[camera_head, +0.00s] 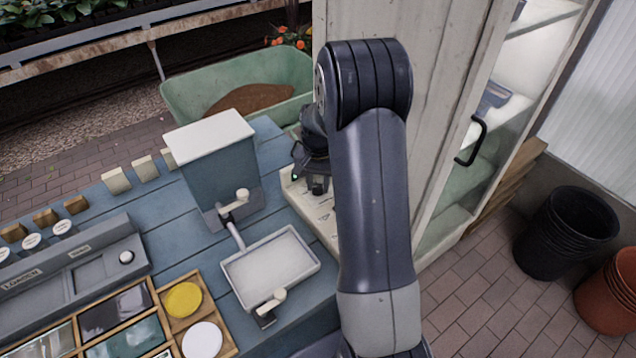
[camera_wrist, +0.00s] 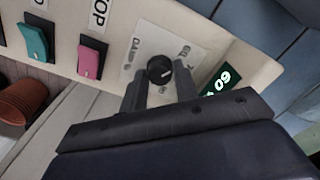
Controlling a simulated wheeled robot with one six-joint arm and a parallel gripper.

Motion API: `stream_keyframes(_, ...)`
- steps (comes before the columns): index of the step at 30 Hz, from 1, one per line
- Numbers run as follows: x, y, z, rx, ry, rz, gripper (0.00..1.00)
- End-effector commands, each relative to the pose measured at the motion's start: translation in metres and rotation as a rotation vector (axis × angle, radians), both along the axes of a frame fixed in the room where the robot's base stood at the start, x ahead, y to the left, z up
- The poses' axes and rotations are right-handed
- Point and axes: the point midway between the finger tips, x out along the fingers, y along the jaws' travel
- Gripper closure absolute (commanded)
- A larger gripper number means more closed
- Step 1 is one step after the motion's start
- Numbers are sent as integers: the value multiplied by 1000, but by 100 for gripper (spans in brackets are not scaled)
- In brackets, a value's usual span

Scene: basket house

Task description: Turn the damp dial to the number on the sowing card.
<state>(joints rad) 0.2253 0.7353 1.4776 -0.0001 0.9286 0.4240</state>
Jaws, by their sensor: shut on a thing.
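The damp dial (camera_wrist: 157,65) is a small black round knob with a pale pointer line, on a white plate lettered "DAMP". My gripper (camera_wrist: 159,84) has one finger on each side of the knob and is shut on it. A small dark display (camera_wrist: 216,80) with bright digits, partly cut by my gripper, sits right of the dial. In the head view my gripper (camera_head: 318,180) is over the cream panel (camera_head: 322,220) at the bench's right end, and hides the dial. I cannot make out a sowing card in either view.
Teal (camera_wrist: 35,41) and pink (camera_wrist: 91,59) switches sit left of the dial. On the bench are a blue-grey box with a white lid (camera_head: 210,133), a white tray (camera_head: 262,268) and a wooden divided tray (camera_head: 178,327). A cream cabinet (camera_head: 440,60) stands close behind my arm.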

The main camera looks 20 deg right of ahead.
Motion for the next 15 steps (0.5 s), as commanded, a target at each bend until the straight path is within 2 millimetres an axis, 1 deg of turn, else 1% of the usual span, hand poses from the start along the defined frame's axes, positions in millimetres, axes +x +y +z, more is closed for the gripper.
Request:
stream_keyframes(5, 0, 0, -1, 0, -1, -104, 94)
stream_keyframes(15, 0, 0, -1, 0, 0, -414, 94)
